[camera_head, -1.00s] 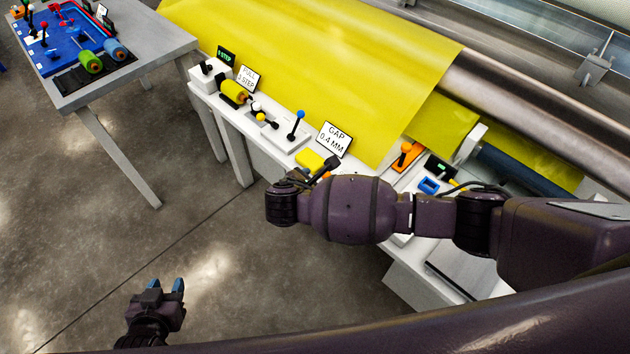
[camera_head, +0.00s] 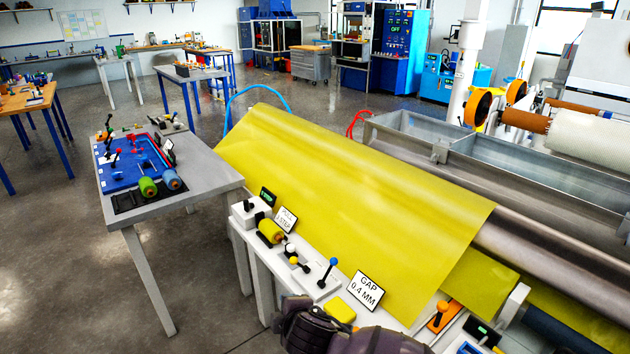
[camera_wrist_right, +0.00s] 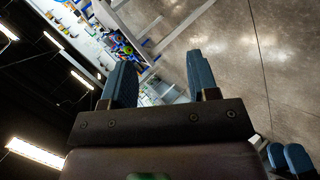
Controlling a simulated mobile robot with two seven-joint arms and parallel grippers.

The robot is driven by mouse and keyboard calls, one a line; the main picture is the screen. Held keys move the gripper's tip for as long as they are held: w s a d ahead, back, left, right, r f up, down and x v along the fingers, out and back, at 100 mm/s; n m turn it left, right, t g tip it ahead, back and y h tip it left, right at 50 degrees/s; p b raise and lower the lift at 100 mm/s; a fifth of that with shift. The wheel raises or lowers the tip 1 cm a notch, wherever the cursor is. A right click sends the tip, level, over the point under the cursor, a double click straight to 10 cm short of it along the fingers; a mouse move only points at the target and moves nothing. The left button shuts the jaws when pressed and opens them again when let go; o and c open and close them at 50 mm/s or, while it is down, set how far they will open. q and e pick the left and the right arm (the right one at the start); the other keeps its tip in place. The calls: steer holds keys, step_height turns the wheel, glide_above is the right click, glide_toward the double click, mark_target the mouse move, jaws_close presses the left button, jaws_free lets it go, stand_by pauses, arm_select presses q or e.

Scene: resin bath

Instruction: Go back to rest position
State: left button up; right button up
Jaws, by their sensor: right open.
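My right gripper (camera_wrist_right: 160,82) shows in the right wrist view with its two blue fingers spread apart and nothing between them. In the head view only part of my right arm (camera_head: 345,332) shows at the bottom edge, in front of the white control bench; its fingers are not visible there. Two blue fingertips of my left gripper (camera_wrist_right: 288,157) show at the lower right corner of the right wrist view, close together; whether they are open or shut is unclear. My left gripper is outside the head view.
The yellow sheet (camera_head: 350,200) hangs over the machine. A grey table (camera_head: 205,185) with a blue tray (camera_head: 130,168) stands left. Open floor (camera_head: 60,270) lies further left.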

steer(key=s+d+r+m+t, duration=0.1)
steer(key=s+d+m+t, duration=0.15)
steer(key=d+m, duration=0.55)
steer(key=s+d+r+m+t, duration=0.1)
steer(key=s+d+m+t, duration=0.15)
steer(key=d+m, duration=0.55)
steer(key=s+d+f+m+g+h, duration=0.1)
steer(key=s+d+f+h, duration=0.1)
steer(key=s+d+f, duration=0.4)
steer(key=s+d+f+m+g+h, duration=0.1)
steer(key=s+d+f+g+h, duration=0.1)
steer(key=s+d+f, duration=0.4)
steer(key=s+d, duration=0.5)
steer(key=shift+s+d, duration=0.2)
steer(key=shift+s, duration=0.15)
